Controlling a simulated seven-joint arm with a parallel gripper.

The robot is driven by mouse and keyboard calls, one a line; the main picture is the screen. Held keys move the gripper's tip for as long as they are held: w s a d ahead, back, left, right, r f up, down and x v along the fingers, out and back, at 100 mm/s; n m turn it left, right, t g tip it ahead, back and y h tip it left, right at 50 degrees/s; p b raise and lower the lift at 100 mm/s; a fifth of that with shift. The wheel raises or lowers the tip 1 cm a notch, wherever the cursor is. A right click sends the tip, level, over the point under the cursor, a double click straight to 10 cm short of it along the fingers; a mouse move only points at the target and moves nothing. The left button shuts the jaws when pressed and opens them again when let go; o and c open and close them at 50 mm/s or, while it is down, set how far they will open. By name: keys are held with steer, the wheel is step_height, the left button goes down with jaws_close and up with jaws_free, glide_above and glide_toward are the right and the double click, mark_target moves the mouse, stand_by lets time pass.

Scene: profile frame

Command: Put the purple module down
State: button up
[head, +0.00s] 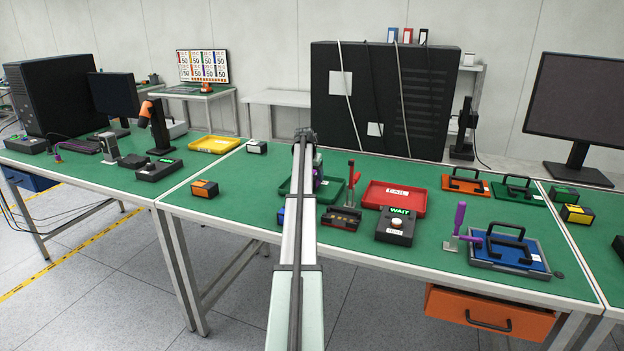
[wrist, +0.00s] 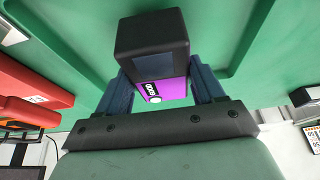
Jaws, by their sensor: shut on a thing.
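The purple module (wrist: 174,90), with a black cap-like block at one end, sits between the two blue-grey fingers of my gripper (wrist: 162,88) in the wrist view. The fingers are shut on its sides. In the head view, the purple module (head: 318,172) shows only as a small strip beside my arm, at the green tray (head: 334,186). My arm hides most of my gripper and part of the tray there. Green surface and a rim lie around the module in the wrist view. I cannot tell whether the module touches the tray floor.
A red tray (head: 392,199) is just right of the green tray. A black box with a WAIT sign (head: 396,226) and a dark fixture with a red lever (head: 341,217) stand in front. An orange-black module (head: 204,188) stands to the left, with clear green table around it.

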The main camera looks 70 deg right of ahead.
steer(key=shift+f, duration=0.75)
steer(key=shift+f, duration=0.1)
steer(key=o, duration=1.3)
steer(key=shift+c, duration=0.2)
steer(key=v, duration=1.2)
steer(key=shift+w, duration=0.1)
